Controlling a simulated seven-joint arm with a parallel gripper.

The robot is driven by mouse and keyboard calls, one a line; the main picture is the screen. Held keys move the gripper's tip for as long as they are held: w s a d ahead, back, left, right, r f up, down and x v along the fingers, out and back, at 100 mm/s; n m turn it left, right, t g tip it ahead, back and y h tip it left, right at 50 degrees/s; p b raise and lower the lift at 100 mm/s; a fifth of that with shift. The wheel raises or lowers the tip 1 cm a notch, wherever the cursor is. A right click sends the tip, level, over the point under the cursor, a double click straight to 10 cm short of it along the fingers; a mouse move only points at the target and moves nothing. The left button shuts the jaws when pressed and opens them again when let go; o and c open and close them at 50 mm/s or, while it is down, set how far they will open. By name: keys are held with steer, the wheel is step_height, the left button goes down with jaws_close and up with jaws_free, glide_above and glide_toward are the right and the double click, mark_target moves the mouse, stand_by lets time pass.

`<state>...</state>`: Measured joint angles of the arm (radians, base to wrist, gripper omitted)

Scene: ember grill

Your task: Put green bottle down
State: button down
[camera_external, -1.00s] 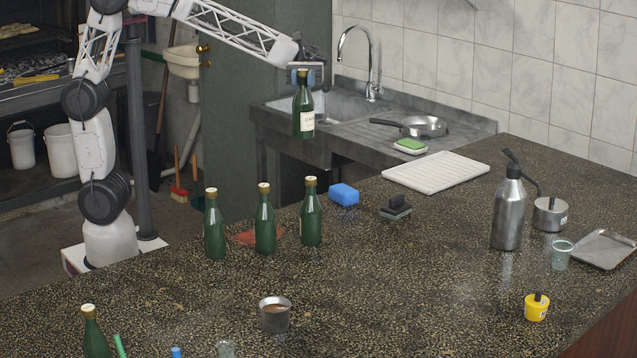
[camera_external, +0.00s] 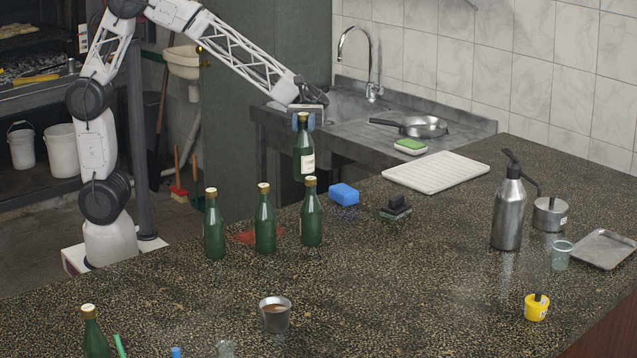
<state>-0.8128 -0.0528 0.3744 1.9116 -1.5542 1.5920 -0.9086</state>
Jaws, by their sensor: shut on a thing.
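My gripper (camera_external: 303,121) is shut on the neck of a green bottle (camera_external: 304,160) with a pale label. The bottle hangs upright, and in the picture its base lies just above and behind the cap of a standing green bottle (camera_external: 311,218). I cannot tell how high it is above the counter. Two more green bottles stand in line to the left, a middle one (camera_external: 265,222) and a left one (camera_external: 214,228). A further green bottle (camera_external: 95,337) stands at the lower left, cut by the picture edge.
A blue sponge (camera_external: 344,194) and a dark brush-like block (camera_external: 396,207) lie right of the bottle row. A red cloth (camera_external: 243,238) lies among the bottles. A white ribbed tray (camera_external: 437,171) sits farther back. A metal cup (camera_external: 275,315) stands in front. The counter's middle is clear.

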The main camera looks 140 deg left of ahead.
mark_target(303, 145)
step_height(303, 145, down, 6)
steer(key=shift+r, duration=0.25)
steer(key=shift+f, duration=1.95)
steer(key=shift+f, duration=2.15)
steer(key=c, duration=0.8)
jaws_free()
steer(key=v, duration=1.2)
steer(key=shift+r, duration=0.2)
